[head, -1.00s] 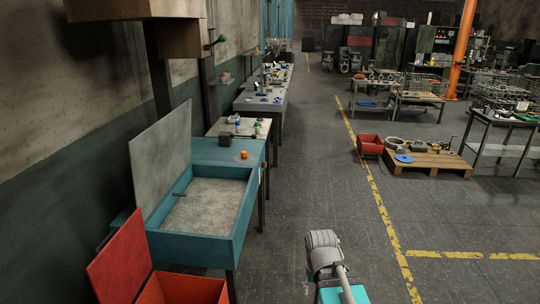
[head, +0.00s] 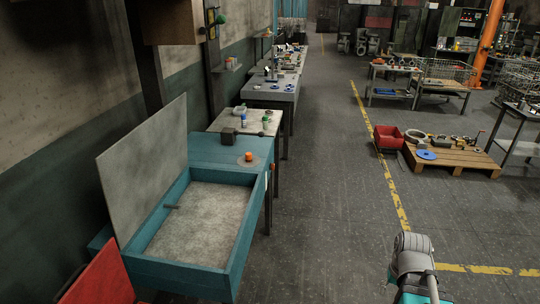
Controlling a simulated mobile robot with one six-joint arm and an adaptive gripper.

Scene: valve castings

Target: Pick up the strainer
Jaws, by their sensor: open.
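I cannot pick out a strainer for certain; the small parts on the benches and the pallet are too small to tell. Part of my own arm shows at the lower right of the head view, a grey joint on a teal base. My gripper and its fingers are not in view.
A teal sand-filled trough (head: 143,262) with a raised lid stands at the left, near a red panel (head: 100,277). Behind it are a small table (head: 220,124) and a grey bench (head: 262,97) with small parts. A wooden pallet (head: 460,160) and red bin (head: 388,138) stand right. The middle floor is clear.

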